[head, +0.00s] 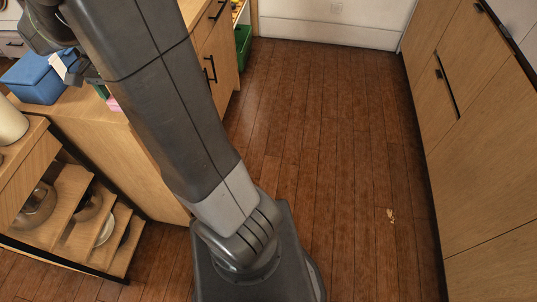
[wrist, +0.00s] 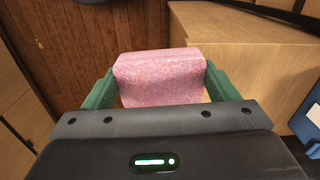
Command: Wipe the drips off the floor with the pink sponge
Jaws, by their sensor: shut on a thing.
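The pink sponge (wrist: 160,79) sits between the green fingers of my gripper (wrist: 159,84) in the wrist view, touched on both sides. The gripper is shut on it. In the head view only a small pink piece of the sponge (head: 113,104) shows beside my arm, above the wooden counter. A small pale patch of drips (head: 390,215) lies on the brown plank floor at the right, near the cabinets. The patch also shows in the wrist view (wrist: 38,43), at the upper left, away from the sponge.
A blue box (head: 38,77) stands on the counter (head: 112,148) at the left. Open shelves (head: 70,205) hold pots and dishes below. Wooden cabinets (head: 480,130) line the right side. A green bin (head: 243,46) is at the back. The floor (head: 320,120) between is clear.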

